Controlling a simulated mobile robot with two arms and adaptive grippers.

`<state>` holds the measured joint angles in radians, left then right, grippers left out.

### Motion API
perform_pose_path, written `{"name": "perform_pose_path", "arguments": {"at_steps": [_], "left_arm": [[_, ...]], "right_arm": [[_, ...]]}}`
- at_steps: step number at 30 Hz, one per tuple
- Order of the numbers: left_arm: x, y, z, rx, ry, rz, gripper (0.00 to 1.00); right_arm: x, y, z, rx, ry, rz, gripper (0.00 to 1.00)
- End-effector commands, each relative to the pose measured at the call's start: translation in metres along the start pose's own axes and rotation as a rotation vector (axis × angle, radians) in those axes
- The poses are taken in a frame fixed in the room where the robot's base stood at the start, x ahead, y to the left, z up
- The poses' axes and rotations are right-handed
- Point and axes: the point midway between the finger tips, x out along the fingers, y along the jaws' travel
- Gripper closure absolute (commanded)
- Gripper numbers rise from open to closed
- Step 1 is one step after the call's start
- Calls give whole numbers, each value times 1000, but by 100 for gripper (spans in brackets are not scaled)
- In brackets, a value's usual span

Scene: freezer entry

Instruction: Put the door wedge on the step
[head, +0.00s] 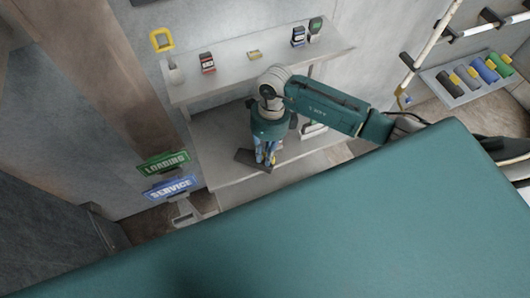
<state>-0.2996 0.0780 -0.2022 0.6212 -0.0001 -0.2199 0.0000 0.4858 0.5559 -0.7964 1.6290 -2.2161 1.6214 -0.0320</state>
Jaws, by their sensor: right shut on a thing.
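My right gripper (267,162) reaches down from the teal right arm over the lower grey ledge, which looks like the step (218,150). It is shut on a dark grey flat piece that appears to be the door wedge (247,159). The wedge shows to the left of and below the fingers, near the front edge of the ledge. The fingers partly hide it. I cannot tell whether it touches the surface. My left gripper is not in view.
Green LOADING (163,163) and blue SERVICE (170,187) signs stand left. A rack of coloured rolls (470,78) is at right. The ledge's left part is clear.

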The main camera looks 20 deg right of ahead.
Motion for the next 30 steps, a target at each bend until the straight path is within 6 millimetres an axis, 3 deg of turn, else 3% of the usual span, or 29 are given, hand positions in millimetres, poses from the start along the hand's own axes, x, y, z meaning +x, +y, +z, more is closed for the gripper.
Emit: {"name": "perform_pose_path", "arguments": {"at_steps": [10, 11, 13, 25, 30], "left_arm": [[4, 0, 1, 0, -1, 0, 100], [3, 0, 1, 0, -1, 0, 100], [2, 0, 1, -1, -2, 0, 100], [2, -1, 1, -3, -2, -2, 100], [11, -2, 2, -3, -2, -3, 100]], "right_arm": [[4, -1, 1, -1, -1, -1, 100], [3, -1, 0, -1, -1, -1, 80], [2, -1, 0, -1, 0, -1, 68], [-5, -1, 1, 0, -3, -3, 68], [-34, -3, 2, -2, -6, -6, 68]]}}
